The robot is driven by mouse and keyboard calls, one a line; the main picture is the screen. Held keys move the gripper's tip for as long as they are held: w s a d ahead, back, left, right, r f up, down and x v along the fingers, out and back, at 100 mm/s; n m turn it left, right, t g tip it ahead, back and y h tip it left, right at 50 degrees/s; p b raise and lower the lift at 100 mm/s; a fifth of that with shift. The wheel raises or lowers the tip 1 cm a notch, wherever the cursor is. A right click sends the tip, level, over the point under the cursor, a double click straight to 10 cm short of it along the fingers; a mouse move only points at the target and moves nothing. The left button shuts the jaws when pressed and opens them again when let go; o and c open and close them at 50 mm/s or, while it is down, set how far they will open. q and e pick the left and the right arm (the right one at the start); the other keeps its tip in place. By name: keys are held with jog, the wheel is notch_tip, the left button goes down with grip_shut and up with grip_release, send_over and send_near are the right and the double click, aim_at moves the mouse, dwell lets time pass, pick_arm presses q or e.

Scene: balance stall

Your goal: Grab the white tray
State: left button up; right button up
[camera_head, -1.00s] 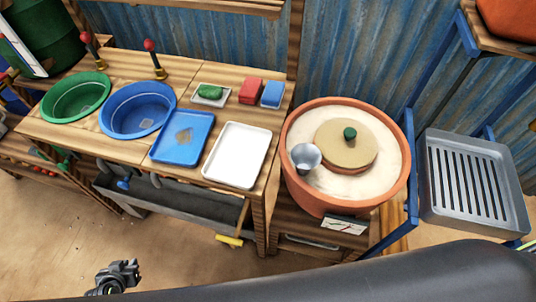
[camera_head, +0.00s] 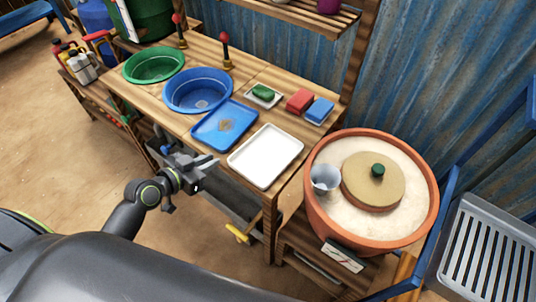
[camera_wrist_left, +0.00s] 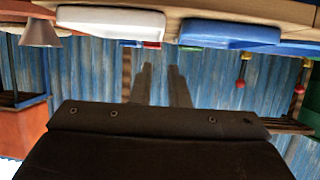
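The white tray (camera_head: 265,157) is a shallow rectangle lying flat on the front right of the wooden counter, right of the blue tray (camera_head: 224,126). In the left wrist view the white tray (camera_wrist_left: 110,20) shows edge-on at the top left. My left gripper (camera_head: 203,172) is in front of the counter, left of the white tray and apart from it. In the left wrist view its two fingers (camera_wrist_left: 159,72) stand apart with nothing between them. My right gripper is in neither view.
Green (camera_head: 154,65) and blue basins (camera_head: 198,91) sit left on the counter. Red (camera_head: 300,101) and blue blocks (camera_head: 319,110) and a small dish with a green item (camera_head: 263,95) are behind. A terracotta tub (camera_head: 322,225) holding a grey cup (camera_head: 325,178) stands right.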

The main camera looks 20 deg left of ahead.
aim_at(227, 161)
pick_arm(q)
jog(key=p+x, duration=0.1)
jog(key=x, duration=0.5)
jog(key=shift+w+d, duration=0.1)
jog(key=shift+d, duration=0.05)
jog(key=shift+a+f+p+x, duration=0.1)
jog(key=shift+f+p+x, duration=0.1)
jog(key=shift+x, duration=0.9)
jog(key=shift+a+f+p+x, duration=0.1)
jog(key=shift+p+x, duration=0.05)
jog(key=shift+x, duration=1)
jog(key=shift+a+f+p+x, duration=0.1)
jog(key=shift+f+p+x, duration=0.1)
jog(key=shift+x, duration=0.9)
jog(key=shift+c, duration=0.2)
grip_shut()
jog(key=shift+r, duration=0.1)
